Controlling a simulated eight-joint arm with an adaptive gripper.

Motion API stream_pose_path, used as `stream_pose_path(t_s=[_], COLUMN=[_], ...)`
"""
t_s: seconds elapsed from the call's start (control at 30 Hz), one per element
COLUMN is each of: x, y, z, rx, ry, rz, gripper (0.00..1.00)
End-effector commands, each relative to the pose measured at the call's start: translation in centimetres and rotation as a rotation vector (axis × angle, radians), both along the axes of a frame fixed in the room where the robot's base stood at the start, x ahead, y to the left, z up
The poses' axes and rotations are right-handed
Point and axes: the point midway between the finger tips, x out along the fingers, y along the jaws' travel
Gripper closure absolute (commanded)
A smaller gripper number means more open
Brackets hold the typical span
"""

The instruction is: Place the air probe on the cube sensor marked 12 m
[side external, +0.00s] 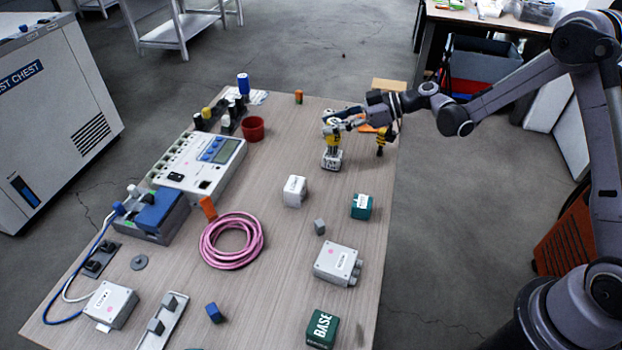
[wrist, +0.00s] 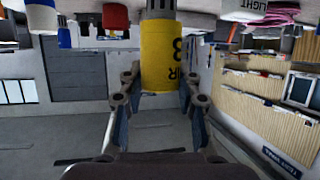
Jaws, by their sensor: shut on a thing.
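My gripper (side external: 338,122) is shut on the air probe (side external: 333,142), a yellow cylinder with black lettering, near the far right part of the table. In the wrist view, which is upside down, the probe (wrist: 161,60) sits between my fingers (wrist: 160,84), and its grey narrower end points towards the table. A small pale cube with dark marks (side external: 331,160) is directly under the probe in the side view. Its marking is too small to read. I cannot tell whether the probe touches it.
A white cube labelled LIGHT (side external: 294,191) and a teal cube (side external: 361,206) stand nearer the camera. A red cup (side external: 253,129) and a pink cable coil (side external: 231,240) are to the left. A yellow-black object (side external: 381,141) is close to my gripper at the right.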

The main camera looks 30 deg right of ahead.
Motion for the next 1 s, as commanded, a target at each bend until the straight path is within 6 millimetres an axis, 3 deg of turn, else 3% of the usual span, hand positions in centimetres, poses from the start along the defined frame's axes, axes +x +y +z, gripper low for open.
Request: stream_pose_path(t_s=[0.23, 0.27, 0.3, 0.33, 0.73, 1.0], x=[0.0, 0.0, 0.0, 0.0, -0.1, -2.4], y=[0.0, 0.0, 0.0, 0.0, -0.2, -3.8], z=[-0.3, -0.3, -0.3, -0.3, 0.2, 1.8], rx=[0.000, 0.000, 0.000, 0.000, 0.000, -0.001], ry=[0.000, 0.000, 0.000, 0.000, 0.000, 0.001], rz=[0.000, 0.000, 0.000, 0.000, -0.001, -0.005], gripper=[1.00, 0.61, 0.50, 0.44, 0.44, 0.44])
